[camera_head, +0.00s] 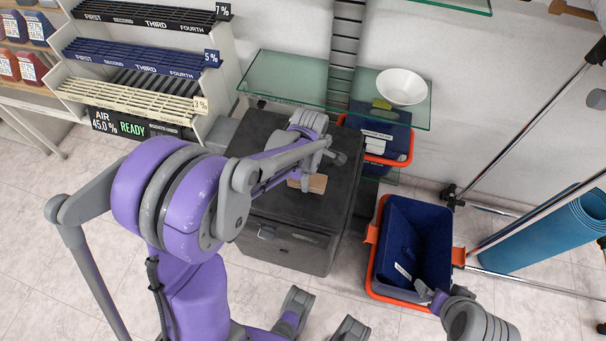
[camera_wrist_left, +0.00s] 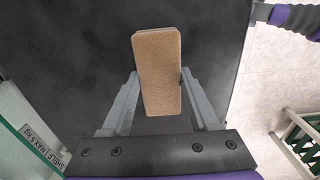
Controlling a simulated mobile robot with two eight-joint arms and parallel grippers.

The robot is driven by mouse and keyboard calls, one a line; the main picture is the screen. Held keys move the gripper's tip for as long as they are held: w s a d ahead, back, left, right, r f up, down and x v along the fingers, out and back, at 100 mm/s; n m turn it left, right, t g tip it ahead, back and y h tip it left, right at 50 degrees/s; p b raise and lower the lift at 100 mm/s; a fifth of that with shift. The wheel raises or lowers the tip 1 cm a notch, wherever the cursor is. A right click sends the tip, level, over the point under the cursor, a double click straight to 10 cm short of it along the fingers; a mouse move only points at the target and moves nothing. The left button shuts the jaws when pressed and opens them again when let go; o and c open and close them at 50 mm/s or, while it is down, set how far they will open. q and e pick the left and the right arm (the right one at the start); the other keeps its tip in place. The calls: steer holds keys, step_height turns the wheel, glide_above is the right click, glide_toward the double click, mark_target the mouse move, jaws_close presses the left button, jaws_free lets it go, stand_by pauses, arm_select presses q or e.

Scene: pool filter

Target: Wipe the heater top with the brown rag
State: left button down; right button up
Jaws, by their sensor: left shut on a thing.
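The brown rag (camera_head: 314,183) is a small tan block-like pad. It also shows in the left wrist view (camera_wrist_left: 160,62), between the two grey fingers. My left gripper (camera_wrist_left: 160,78) is shut on it. The heater is a dark grey box, and its flat top (camera_head: 265,125) lies under the rag in the head view. Whether the rag touches the top or hovers just above it, I cannot tell. My left arm covers part of the heater top. My right gripper (camera_head: 432,297) is at the lower right, over the near rim of a blue bin; its opening is unclear.
A glass shelf (camera_head: 290,80) with a white bowl (camera_head: 401,87) stands behind the heater. The blue bin (camera_head: 430,225) with orange trim stands on the floor to the right. A slatted rack (camera_head: 135,95) is at the left. A blue rolled mat (camera_head: 560,230) lies far right.

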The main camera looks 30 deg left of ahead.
arm_select(q)
steer(key=shift+s+a+r, duration=0.1)
steer(key=shift+s+a, duration=0.15)
steer(key=shift+a, duration=0.8)
steer(key=shift+w+d, duration=0.25)
steer(key=shift+d, duration=0.95)
steer(key=shift+s+a, duration=0.25)
steer(key=shift+a, duration=0.9)
steer(key=shift+w+d, duration=0.15)
steer(key=shift+d, duration=0.45)
steer(key=shift+w+d, duration=0.15)
steer(key=shift+d, duration=0.4)
steer(key=shift+r, duration=0.1)
steer(key=shift+r+p, duration=0.55)
steer(key=shift+r, duration=0.35)
steer(key=shift+s+f, duration=0.1)
steer(key=shift+f, duration=0.05)
